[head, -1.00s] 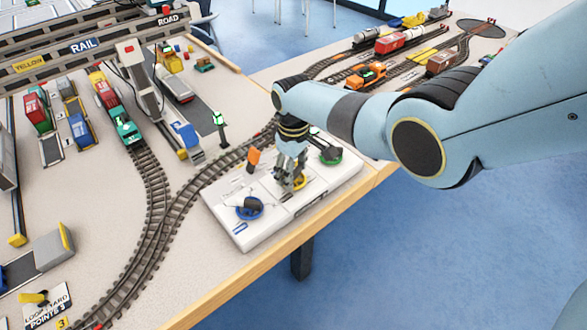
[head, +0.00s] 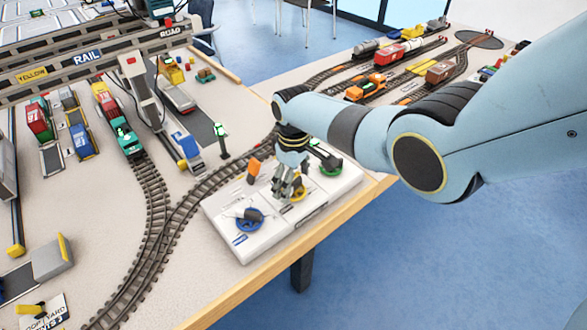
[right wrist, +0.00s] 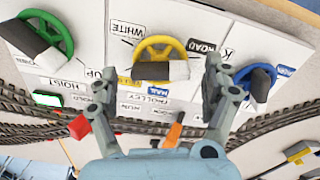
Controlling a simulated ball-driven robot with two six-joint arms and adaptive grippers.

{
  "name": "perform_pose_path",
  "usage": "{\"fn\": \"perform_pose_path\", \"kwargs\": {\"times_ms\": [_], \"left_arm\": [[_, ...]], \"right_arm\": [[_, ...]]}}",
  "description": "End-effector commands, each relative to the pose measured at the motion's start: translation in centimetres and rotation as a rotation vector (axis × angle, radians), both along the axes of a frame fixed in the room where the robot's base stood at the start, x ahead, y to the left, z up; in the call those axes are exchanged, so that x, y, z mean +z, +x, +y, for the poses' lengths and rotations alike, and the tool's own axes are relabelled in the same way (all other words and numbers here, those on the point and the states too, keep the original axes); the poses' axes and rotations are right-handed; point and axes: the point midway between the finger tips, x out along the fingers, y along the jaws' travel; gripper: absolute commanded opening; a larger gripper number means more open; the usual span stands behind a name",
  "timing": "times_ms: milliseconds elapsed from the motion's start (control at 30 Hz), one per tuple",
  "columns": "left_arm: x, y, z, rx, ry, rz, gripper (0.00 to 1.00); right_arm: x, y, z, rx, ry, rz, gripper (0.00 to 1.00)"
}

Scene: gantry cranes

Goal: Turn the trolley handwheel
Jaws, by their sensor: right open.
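The trolley handwheel is a yellow wheel with a dark and light grip block, in the middle of a white control panel (head: 240,246). In the right wrist view the yellow wheel (right wrist: 155,42) lies between and just beyond the fingers, by a label that seems to read TROLLEY. My right gripper (right wrist: 160,80) is open, one finger on each side of the wheel's grip block; contact cannot be told. In the head view my right gripper (head: 290,190) points down over the panel and hides most of the yellow wheel (head: 300,191). My left gripper is not in view.
A green handwheel (right wrist: 62,38) and a blue handwheel (right wrist: 257,76) flank the yellow one. An orange lever (head: 253,168) stands on the panel. A curved track (head: 160,215) runs close behind, with a green signal post (head: 221,140). The panel sits by the wooden table edge (head: 255,287).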

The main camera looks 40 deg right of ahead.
Motion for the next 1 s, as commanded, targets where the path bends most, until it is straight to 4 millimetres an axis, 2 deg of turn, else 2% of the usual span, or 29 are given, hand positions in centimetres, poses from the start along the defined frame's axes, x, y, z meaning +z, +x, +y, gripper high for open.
{"fn": "perform_pose_path", "kwargs": {"times_ms": [167, 400, 600, 767, 1000], "left_arm": [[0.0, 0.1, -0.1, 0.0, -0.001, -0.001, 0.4], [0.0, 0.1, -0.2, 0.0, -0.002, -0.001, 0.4], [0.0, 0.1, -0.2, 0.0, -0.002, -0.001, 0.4], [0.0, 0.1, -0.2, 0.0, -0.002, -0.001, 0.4], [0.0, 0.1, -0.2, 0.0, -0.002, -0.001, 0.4]], "right_arm": [[2.0, 0.1, 0.0, 0.0, 0.0, -0.003, 0.83], [7.1, 0.1, -0.1, 0.001, -0.001, -0.006, 0.83], [10.5, 0.1, 0.0, 0.0, -0.001, -0.003, 0.83], [11.6, 0.0, 0.0, 0.001, -0.001, 0.0, 0.83], [11.7, 0.0, 0.0, 0.001, 0.0, 0.0, 0.83]]}}
